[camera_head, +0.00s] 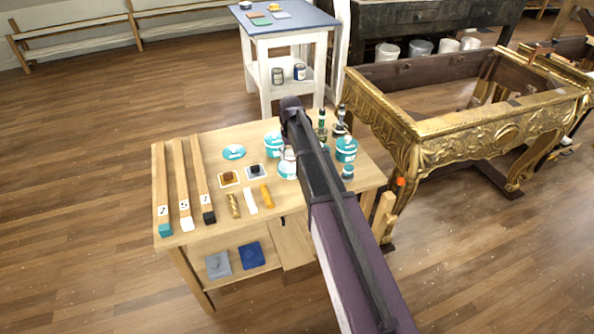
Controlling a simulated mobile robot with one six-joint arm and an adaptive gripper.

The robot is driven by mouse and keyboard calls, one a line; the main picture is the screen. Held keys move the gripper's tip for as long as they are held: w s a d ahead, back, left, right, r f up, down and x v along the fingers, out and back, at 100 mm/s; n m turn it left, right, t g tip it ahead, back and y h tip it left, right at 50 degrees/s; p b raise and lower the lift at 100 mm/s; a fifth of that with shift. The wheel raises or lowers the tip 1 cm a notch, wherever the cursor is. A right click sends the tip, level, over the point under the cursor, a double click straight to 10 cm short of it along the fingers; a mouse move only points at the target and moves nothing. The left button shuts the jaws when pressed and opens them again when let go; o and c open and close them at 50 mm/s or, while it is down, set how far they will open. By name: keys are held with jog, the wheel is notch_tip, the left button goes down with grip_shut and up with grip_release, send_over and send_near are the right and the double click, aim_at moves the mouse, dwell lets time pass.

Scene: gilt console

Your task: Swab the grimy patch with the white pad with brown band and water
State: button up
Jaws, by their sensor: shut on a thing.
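The gilt console frame (505,135) stands at the right, with carved gold sides and an open top. I cannot make out a distinct grimy patch on it. On the wooden worktable (205,147), teal-labelled containers (346,149) and bottles stand beside and partly behind my dark arm. Their labels are too small to read, so I cannot tell which is water. A small white strip (250,200) lies between a brown piece (234,205) and an amber piece (266,195). I cannot identify the white pad with brown band. My gripper does not show; my arm crosses the table's right half.
Three wooden bars (181,185) lie at the table's left. Grey (217,264) and blue (251,256) squares sit on its lower shelf. A blue-topped white stand (285,19) is behind. A wooden post (384,215) stands between table and console. Floor at left is clear.

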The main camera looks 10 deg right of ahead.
jog(key=w, duration=0.4)
jog(key=shift+r, duration=0.35)
jog(key=shift+f, duration=0.15)
jog(key=shift+f+b, duration=2.85)
jog(key=shift+s+f+b, duration=0.15)
jog(key=shift+f+b, duration=0.35)
jog(key=shift+b, duration=0.05)
dwell(0.9)
notch_tip(320, 180, up, 7)
jog(key=p, duration=0.7)
dwell(0.5)
dwell(0.9)
